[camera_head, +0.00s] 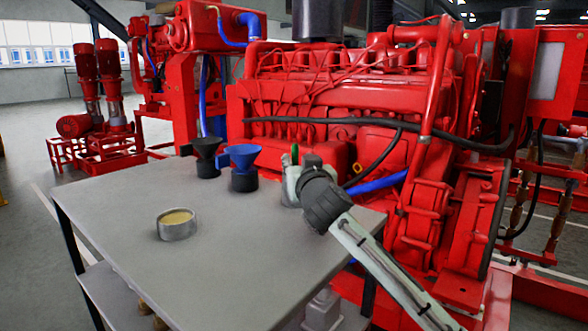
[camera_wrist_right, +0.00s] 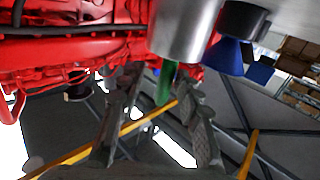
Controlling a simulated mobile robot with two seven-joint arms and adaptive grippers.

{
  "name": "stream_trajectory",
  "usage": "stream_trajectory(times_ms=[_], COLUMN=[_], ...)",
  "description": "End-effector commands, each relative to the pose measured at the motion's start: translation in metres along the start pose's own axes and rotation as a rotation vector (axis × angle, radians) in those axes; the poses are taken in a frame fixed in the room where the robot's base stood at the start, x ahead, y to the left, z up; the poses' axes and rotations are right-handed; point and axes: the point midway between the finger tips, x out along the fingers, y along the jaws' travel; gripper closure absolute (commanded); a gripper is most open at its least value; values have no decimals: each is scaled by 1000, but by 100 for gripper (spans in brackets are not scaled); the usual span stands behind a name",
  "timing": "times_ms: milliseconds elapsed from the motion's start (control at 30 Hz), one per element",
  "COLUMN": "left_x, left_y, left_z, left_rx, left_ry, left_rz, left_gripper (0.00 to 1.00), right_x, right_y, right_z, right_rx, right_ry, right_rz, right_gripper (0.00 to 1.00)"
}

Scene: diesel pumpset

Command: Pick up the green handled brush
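The brush's green handle (camera_head: 295,151) shows as a small upright green piece behind my right gripper (camera_head: 302,179) in the head view. A silver metal cup (camera_head: 290,187) stands at the handle's foot, partly covered by the gripper. In the right wrist view, which looks upside down, the green handle (camera_wrist_right: 165,84) sticks out of the silver cup (camera_wrist_right: 185,30). It lies between the two spread fingers of my right gripper (camera_wrist_right: 155,88), with gaps beside it. The brush's bristles are hidden. My left gripper is not in view.
A black funnel (camera_head: 206,157) and a blue funnel (camera_head: 243,167) stand left of the cup on the grey table (camera_head: 120,215). A round tin (camera_head: 177,224) with yellowish contents sits nearer the front. The red engine (camera_head: 340,100) rises close behind the table. The table's front is clear.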

Motion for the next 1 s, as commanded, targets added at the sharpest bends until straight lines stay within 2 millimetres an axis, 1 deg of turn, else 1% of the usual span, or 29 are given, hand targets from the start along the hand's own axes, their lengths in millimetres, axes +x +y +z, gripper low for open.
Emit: stream_trajectory(times_ms=[133,200,300,400,500,700,900,967,1000], left_x=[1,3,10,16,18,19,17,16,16], left_y=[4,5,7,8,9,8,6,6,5], left_z=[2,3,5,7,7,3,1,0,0], left_rx=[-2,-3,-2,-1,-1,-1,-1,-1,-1], left_ry=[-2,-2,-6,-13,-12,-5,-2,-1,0], left_rz=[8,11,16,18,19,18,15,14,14], left_gripper=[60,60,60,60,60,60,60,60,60], right_x=[14,25,40,51,56,56,56,56,56], right_y=[-2,-5,-8,-7,-7,-8,-7,-7,-7], right_z=[-2,-4,-5,-4,-3,-2,-2,-2,-2], right_rx=[-1,-2,-3,-1,-1,0,0,0,0], right_ry=[0,0,0,0,0,0,0,0,0], right_rz=[1,2,2,1,1,0,0,0,0], right_gripper=[66,66,66,66,66,66,91,98,100])
